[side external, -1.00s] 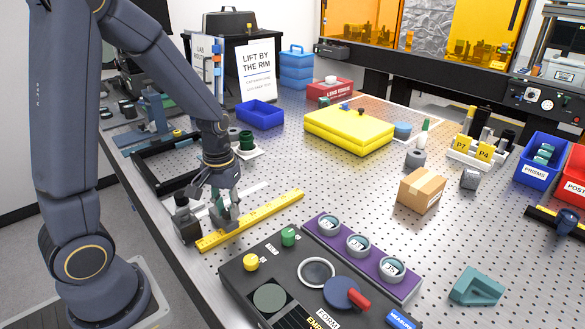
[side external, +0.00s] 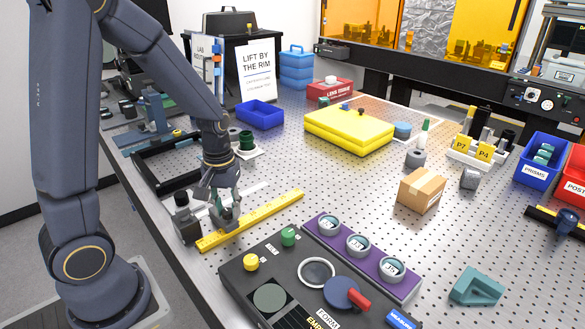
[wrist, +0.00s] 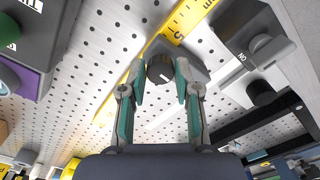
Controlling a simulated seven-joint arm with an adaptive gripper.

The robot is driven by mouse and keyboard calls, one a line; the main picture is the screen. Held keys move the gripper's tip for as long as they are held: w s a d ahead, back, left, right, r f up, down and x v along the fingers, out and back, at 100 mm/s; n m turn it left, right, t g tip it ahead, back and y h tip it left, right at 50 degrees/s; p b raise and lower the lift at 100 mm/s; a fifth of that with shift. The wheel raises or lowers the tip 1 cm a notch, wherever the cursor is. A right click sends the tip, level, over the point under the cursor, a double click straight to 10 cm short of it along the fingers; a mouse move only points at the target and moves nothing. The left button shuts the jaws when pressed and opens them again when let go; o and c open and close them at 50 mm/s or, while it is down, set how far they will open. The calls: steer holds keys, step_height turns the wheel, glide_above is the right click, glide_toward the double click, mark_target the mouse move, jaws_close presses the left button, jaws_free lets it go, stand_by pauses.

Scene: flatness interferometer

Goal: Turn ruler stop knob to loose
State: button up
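The yellow ruler (side external: 252,219) lies on the perforated table. A grey ruler stop (side external: 226,222) sits across it; it also shows in the wrist view (wrist: 197,72). The stop's dark round knob (wrist: 159,68), with a white pointer mark, is between the two teal-padded fingers of my gripper (wrist: 161,80). My gripper (side external: 225,203) points down at the stop in the side external view. The fingers are part-way apart, one on each side of the knob and very close to it. I cannot tell whether both pads touch it. The knob is mostly hidden in the side external view.
A dark block with a knob (side external: 185,222) stands left of the ruler; an ON label shows in the wrist view (wrist: 241,57). The black control panel (side external: 290,255) and purple strip with dials (side external: 325,240) are right of the ruler. A cardboard box (side external: 421,190) stands farther right.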

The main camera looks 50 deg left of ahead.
mark_target(228, 211)
steer(key=o, duration=0.3)
step_height(228, 211, up, 12)
steer(key=shift+r, duration=0.1)
stand_by(0.5)
steer(key=s+d+r+m+t, duration=0.1)
steer(key=s+d+m+t, duration=0.1)
steer(key=s+d+r+m+t, duration=0.1)
steer(key=s+d+r+m, duration=0.1)
steer(key=s+d+m, duration=0.1)
steer(key=s+d+r+m+t, duration=0.2)
steer(key=s+d, duration=0.1)
steer(key=shift+d+r+m+t, duration=0.15)
steer(key=shift+d+m+t, duration=0.15)
steer(key=shift+m, duration=0.1)
